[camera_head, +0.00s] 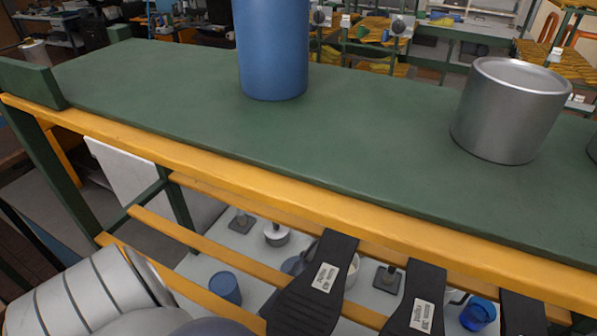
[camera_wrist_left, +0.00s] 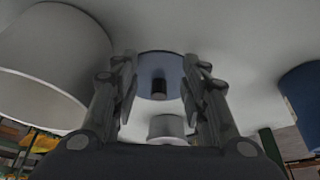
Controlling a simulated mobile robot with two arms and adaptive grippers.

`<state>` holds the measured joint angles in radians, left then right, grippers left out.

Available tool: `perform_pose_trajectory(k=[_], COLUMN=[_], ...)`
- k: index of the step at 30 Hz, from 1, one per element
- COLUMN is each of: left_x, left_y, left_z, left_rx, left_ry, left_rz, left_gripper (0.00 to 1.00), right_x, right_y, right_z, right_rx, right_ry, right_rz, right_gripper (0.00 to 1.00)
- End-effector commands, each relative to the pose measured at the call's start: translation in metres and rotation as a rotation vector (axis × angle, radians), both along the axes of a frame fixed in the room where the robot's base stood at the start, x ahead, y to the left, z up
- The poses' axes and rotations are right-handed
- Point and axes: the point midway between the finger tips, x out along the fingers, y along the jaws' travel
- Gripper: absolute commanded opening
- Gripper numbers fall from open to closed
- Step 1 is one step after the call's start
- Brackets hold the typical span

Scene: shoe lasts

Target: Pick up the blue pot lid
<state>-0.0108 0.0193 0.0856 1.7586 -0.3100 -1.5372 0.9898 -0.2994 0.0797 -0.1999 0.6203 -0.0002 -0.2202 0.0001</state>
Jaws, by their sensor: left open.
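The blue pot lid (camera_wrist_left: 161,64) shows in the left wrist view as a round blue disc with a dark knob at its middle. It lies on a pale surface. My left gripper (camera_wrist_left: 160,84) is open, with one finger on each side of the lid and knob in that view. I see no contact, and how far the fingertips are from the knob is hard to tell. In the head view my left arm comes in at the lower left, and its gripper is not visible. I cannot identify the lid surely there. My right gripper is not in view.
In the wrist view, a large pale cylinder (camera_wrist_left: 50,65), a small white one (camera_wrist_left: 167,128) and a blue one (camera_wrist_left: 303,98) surround the lid. The head view shows a green-topped table (camera_head: 370,150) bearing a blue cylinder (camera_head: 272,50) and a metal pot (camera_head: 505,115). Black shoe-last pieces (camera_head: 305,305) hang over the lower shelf.

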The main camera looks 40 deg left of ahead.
Motion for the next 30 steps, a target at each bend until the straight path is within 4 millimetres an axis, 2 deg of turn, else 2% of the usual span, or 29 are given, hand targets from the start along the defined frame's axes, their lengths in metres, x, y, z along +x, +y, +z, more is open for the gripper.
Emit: perform_pose_trajectory(k=[8, 12, 21, 26, 27, 30], left_x=[0.021, 0.021, 0.022, 0.022, 0.022, 0.022], left_y=[0.043, 0.043, 0.043, 0.043, 0.043, 0.043], left_z=[0.004, -0.007, -0.011, -0.011, -0.011, -0.011], left_rx=[0.003, 0.001, 0.000, 0.000, 0.001, 0.001], left_ry=[0.000, 0.001, -0.001, -0.001, 0.000, 0.000], left_rz=[0.003, -0.001, 0.000, 0.000, 0.000, 0.000], left_gripper=[0.41, 0.41, 0.41, 0.05, 0.01, 0.01], right_x=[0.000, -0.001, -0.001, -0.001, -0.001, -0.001], right_y=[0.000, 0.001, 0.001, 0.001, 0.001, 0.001], right_z=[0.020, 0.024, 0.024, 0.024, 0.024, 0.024], right_rx=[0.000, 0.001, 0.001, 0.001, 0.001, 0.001], right_ry=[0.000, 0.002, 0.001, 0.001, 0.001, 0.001], right_rz=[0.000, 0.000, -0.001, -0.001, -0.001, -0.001], right_gripper=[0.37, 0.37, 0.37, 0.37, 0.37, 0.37])
